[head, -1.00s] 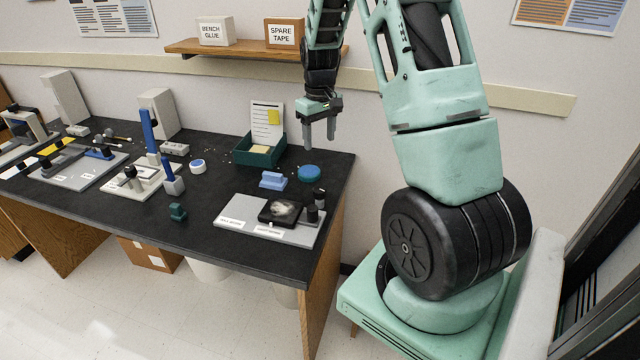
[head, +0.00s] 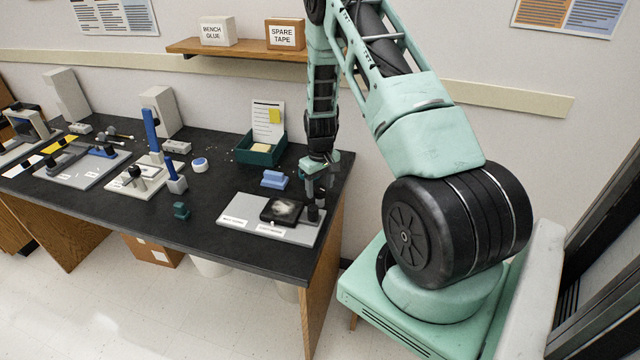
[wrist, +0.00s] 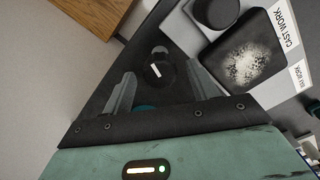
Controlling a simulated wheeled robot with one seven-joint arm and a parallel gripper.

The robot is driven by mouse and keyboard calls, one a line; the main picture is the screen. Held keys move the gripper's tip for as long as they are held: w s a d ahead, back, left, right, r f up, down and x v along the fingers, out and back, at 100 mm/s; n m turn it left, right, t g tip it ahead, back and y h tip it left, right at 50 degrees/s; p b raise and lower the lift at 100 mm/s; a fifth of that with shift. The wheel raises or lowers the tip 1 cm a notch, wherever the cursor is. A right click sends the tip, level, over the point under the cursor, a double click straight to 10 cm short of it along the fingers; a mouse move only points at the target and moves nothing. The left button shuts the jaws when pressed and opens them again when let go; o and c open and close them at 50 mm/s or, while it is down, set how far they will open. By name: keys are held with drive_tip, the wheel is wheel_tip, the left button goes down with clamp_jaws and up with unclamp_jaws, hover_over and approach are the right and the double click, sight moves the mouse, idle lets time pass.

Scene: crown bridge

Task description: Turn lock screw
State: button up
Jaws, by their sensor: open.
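A black round knob with a white line on its top, apparently the lock screw (wrist: 158,72), stands at the grey plate's edge in the wrist view. My gripper (wrist: 160,75) is open, with one finger on each side of the knob. Gaps show between the knob and both fingers. In the head view my gripper (head: 314,190) points down at the right end of the bench, over the back right corner of the plate, and partly hides this knob. A second black knob (wrist: 217,12) stands on the plate, outside the fingers.
The grey plate (head: 290,236) carries a black square block with a speckled pale patch (wrist: 245,60), beside a CAST WORK label. A blue block (head: 274,179) and a green tray (head: 262,155) stand behind. A teal disc (wrist: 145,107) is partly hidden by my gripper.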

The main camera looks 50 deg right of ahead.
drive_tip(key=shift+f, duration=0.15)
drive_tip(key=c, duration=1)
